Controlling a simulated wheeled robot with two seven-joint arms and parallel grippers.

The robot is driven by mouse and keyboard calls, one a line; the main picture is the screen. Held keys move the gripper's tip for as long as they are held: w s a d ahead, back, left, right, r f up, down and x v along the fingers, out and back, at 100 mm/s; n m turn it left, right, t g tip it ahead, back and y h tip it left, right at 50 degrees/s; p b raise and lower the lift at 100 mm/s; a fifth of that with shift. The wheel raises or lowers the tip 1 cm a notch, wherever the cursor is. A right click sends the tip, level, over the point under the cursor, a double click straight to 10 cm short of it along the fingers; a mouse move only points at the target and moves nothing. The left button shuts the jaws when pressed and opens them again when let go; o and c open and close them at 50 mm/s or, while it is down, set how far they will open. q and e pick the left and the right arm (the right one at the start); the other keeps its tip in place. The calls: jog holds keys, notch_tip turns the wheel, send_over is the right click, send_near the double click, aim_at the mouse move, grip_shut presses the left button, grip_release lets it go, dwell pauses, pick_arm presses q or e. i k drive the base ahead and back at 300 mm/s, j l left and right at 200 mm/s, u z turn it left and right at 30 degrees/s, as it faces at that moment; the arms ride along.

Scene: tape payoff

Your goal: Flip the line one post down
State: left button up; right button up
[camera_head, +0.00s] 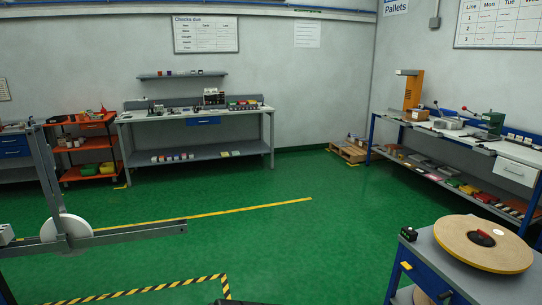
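At the left a grey metal stand with an upright post (48,180) and a long horizontal rail (130,235) carries a white disc (66,228). At the lower right a large tan reel (470,243) with a dark and red hub lies flat on a blue and grey bench. A small black box (408,233) sits at that bench's left corner. I cannot tell which part the task calls the line. Neither of my grippers shows in the head view.
Green floor (300,225) lies open in the middle, with yellow and striped tape lines. A workbench (200,115) stands at the back wall, with an orange shelf cart (90,150) to its left. Another workbench (465,140) stands along the right wall. A pallet (350,151) lies near the corner.

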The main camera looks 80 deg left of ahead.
aim_at(46, 154)
jog(key=j+u, duration=0.3)
jog(key=i+j+u, duration=0.15)
jog(key=j+u, duration=0.15)
jog(key=j, duration=0.15)
jog(key=i+j+u, duration=0.15)
jog(key=j+u, duration=0.2)
jog(key=i+j+u, duration=1.15)
jog(key=i+u, duration=0.7)
jog(key=i+l+u, duration=0.1)
jog(key=i+u, duration=0.25)
jog(key=i+l+u, duration=0.15)
jog(key=u, duration=0.25)
jog(key=i+l+u, duration=0.35)
jog(key=i+u, duration=0.2)
jog(key=u, duration=0.3)
jog(key=i+l+u, duration=0.15)
jog(key=u, duration=0.3)
jog(key=i+l+u, duration=0.15)
jog(key=u, duration=0.35)
jog(key=i+l+u, duration=0.1)
jog(key=l+u, duration=0.15)
jog(key=u, duration=0.25)
jog(key=i+l+u, duration=0.15)
jog(key=l+u, duration=0.15)
jog(key=i+l+u, duration=0.15)
jog(key=l+u, duration=0.2)
jog(key=i+l+u, duration=0.1)
jog(key=l+u, duration=0.2)
